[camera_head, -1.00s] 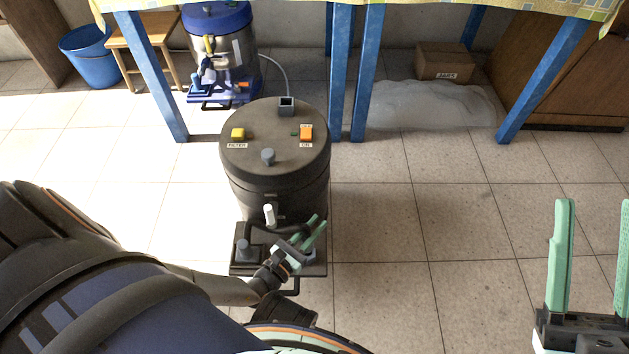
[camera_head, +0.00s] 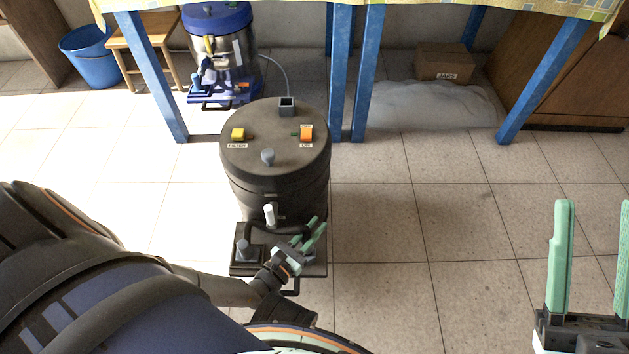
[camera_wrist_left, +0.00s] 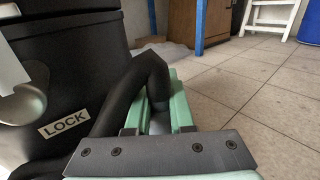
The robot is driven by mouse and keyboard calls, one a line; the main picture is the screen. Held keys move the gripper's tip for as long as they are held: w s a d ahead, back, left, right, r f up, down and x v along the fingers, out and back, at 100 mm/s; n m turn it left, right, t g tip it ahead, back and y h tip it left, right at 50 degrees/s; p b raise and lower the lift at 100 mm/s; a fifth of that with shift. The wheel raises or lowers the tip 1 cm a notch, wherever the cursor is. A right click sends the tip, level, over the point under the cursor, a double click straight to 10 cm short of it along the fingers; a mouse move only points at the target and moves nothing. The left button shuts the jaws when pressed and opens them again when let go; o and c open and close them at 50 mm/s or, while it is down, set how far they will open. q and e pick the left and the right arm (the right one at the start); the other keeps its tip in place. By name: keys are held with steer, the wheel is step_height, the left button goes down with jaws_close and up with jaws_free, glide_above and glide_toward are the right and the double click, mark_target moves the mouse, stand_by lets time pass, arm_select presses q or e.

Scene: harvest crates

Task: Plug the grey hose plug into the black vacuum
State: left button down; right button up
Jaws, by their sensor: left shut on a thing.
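The black vacuum (camera_head: 275,170) stands upright on the floor in the middle of the head view. A dark square socket (camera_head: 287,105) shows at the far edge of its lid. My left gripper (camera_head: 315,225) is low at the vacuum's front right, over its base plate. In the left wrist view its green fingers are closed around the end of the black hose (camera_wrist_left: 140,80), where a grey part, seemingly the grey hose plug (camera_wrist_left: 160,122), shows between them. The plug is mostly hidden by the fingers. My right gripper (camera_head: 594,260) is open and empty at the right edge.
A wooden stool (camera_head: 146,42) and a blue bucket (camera_head: 88,58) are at the back left. A cardboard box (camera_head: 445,63) is under the table. The tiled floor right of the black vacuum is clear.

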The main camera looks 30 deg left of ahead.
arm_select(q)
steer(key=shift+f, duration=0.75)
steer(key=shift+f, duration=0.7)
